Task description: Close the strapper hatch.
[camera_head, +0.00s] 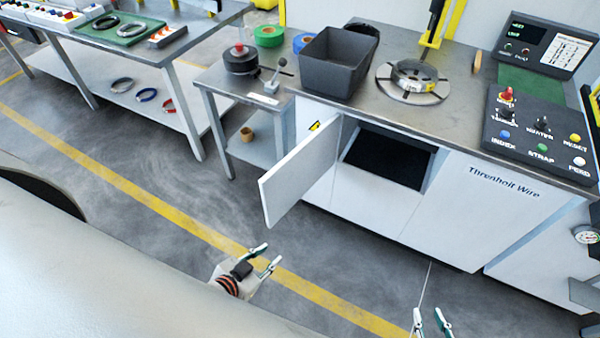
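The strapper hatch (300,172) is a white door on the front of the strapper cabinet (362,208). It stands wide open, swung out towards me from the left edge of a dark opening (388,158). My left gripper (266,257) is open and empty, in front of and below the hatch, apart from it. My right gripper (430,322) shows at the bottom edge, right of centre. Its fingers are apart with nothing between them, and its base is cut off by the frame.
On the cabinet top are a dark grey bin (335,62), a coil on a round plate (413,80) and a control panel (540,130). A side table (222,78) with tape rolls stands left of the hatch. The floor before the cabinet is clear, with a yellow line (190,228).

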